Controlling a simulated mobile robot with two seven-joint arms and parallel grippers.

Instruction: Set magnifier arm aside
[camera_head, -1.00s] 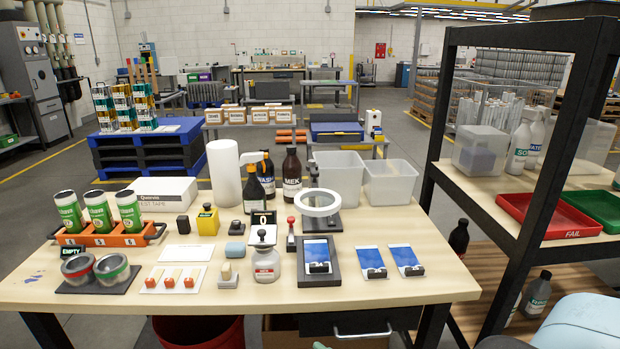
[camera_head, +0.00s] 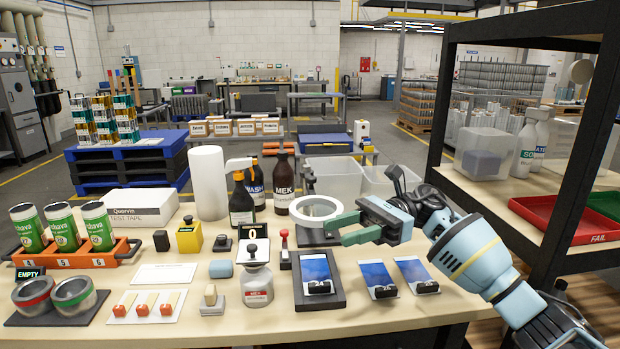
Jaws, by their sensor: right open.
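The magnifier (camera_head: 316,222) has a white ring-shaped head on a dark base, standing behind the blue sample pad in the middle of the table. My right gripper (camera_head: 338,230) comes in from the right with its green fingers spread and pointing left. The fingertips are at the right side of the ring, and one finger overlaps its edge in the picture. I cannot tell whether they touch. Nothing is held between the fingers. My left gripper is not in view.
Two blue cards lie to the right. A shelf post (camera_head: 570,150) stands at the right.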

